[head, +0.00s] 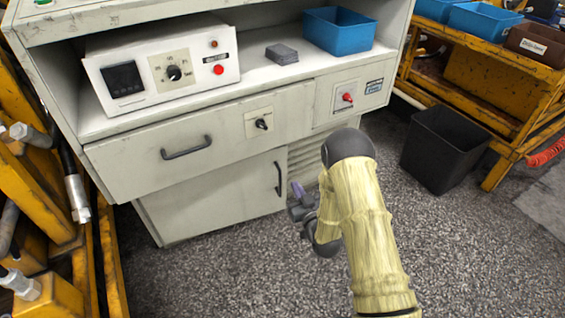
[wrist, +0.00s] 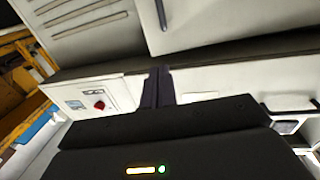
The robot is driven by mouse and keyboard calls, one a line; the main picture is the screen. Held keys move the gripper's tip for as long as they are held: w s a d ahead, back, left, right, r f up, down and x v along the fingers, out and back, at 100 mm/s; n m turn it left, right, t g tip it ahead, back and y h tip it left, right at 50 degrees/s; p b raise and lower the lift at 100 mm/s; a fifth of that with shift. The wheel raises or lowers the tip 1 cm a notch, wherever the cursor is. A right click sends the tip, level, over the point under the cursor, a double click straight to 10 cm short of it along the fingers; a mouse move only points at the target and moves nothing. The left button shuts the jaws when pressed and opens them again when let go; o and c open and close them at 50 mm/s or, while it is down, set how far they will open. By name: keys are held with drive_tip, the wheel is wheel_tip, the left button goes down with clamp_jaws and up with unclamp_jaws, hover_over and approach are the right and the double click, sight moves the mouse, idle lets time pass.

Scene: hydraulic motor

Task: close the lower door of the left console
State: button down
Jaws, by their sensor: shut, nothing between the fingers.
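The left console (head: 205,95) is an off-white cabinet with a wide drawer. Its lower door (head: 205,200) is a plain pale panel under the drawer, with a dark vertical handle (head: 279,178) near its right edge. The door looks close to flush with the front; I cannot tell whether a small gap is left. My gripper (head: 297,190) is low, just right of the handle, in front of the vent slats. In the wrist view the shut fingers (wrist: 158,87) point towards the console front, with nothing held. The door (wrist: 215,25) and its handle (wrist: 161,14) show at the top.
The drawer (head: 190,145) has a dark handle and overhangs the door. A red switch (head: 347,97) is on the panel at right. A black bin (head: 445,148) and a yellow rack (head: 480,105) stand right. Yellow framework (head: 40,190) is close on the left. Floor before the door is clear.

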sight(279, 155)
drive_tip(key=b+x, duration=0.6)
drive_tip(key=x, duration=0.7)
drive_tip(key=shift+s+f, duration=0.1)
drive_tip(key=shift+f, duration=0.05)
drive_tip(key=shift+w+a+b, duration=0.15)
drive_tip(key=shift+w+b, duration=0.15)
drive_tip(key=shift+w, duration=0.05)
